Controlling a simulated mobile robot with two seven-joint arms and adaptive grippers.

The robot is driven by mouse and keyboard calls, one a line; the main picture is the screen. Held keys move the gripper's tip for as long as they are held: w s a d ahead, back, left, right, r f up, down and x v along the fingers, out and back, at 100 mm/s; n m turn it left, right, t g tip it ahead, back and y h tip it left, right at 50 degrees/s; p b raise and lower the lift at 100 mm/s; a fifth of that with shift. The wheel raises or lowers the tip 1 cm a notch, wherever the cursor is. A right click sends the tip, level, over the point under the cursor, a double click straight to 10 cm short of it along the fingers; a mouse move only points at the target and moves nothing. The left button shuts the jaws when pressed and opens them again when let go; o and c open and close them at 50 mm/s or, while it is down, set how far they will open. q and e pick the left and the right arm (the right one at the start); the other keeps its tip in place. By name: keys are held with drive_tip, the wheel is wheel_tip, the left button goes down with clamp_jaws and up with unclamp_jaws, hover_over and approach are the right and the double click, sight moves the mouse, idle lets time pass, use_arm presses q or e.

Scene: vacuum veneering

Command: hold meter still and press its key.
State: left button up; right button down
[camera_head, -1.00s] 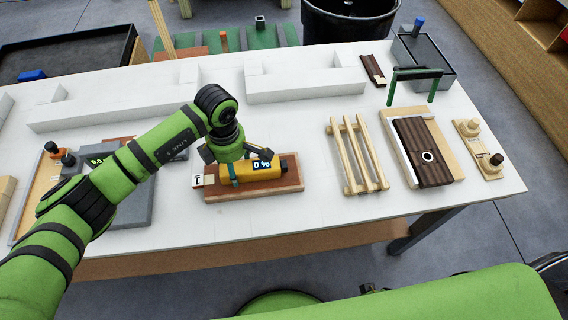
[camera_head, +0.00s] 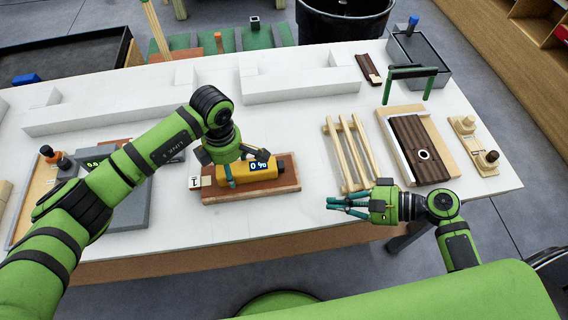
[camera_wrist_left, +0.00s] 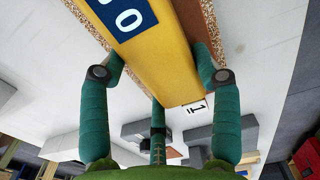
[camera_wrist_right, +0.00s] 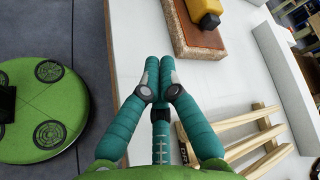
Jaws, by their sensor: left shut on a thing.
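The yellow meter (camera_head: 237,173) lies on a brown wooden block (camera_head: 284,182) near the front of the white table. Its blue display (camera_head: 259,167) reads 0 %. My left gripper (camera_head: 236,166) is over the meter and shut on its yellow body (camera_wrist_left: 160,60), with fingers on both sides in the left wrist view. The meter's key cannot be made out. My right gripper (camera_head: 335,204) is to the right of the block, at the table's front edge, with nothing in it. In the right wrist view its fingertips (camera_wrist_right: 158,75) are together.
A slatted wooden rack (camera_head: 350,154) stands right of the meter. A dark veneered board (camera_head: 422,150) and a wooden fixture with knobs (camera_head: 474,146) are further right. White blocks (camera_head: 300,84) line the back. The table between block and rack is clear.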

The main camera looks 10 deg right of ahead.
sight(293, 170)
drive_tip(key=w+d+t, duration=0.1)
drive_tip(key=w, duration=0.3)
drive_tip(key=w+f+m+t+h, duration=0.1)
drive_tip(key=w, duration=0.3)
drive_tip(key=w+d+t+h, duration=0.1)
drive_tip(key=w+t, duration=0.1)
drive_tip(key=w, duration=0.2)
drive_tip(key=shift+w+d+f+m, duration=0.15)
drive_tip(key=shift+w+d+m, duration=0.1)
drive_tip(key=shift+d+m, duration=0.15)
drive_tip(key=shift+a, duration=0.1)
drive_tip(key=shift+a, duration=4.4)
drive_tip(key=shift+a, duration=0.4)
drive_tip(key=shift+a, duration=0.55)
drive_tip(key=shift+d, duration=0.95)
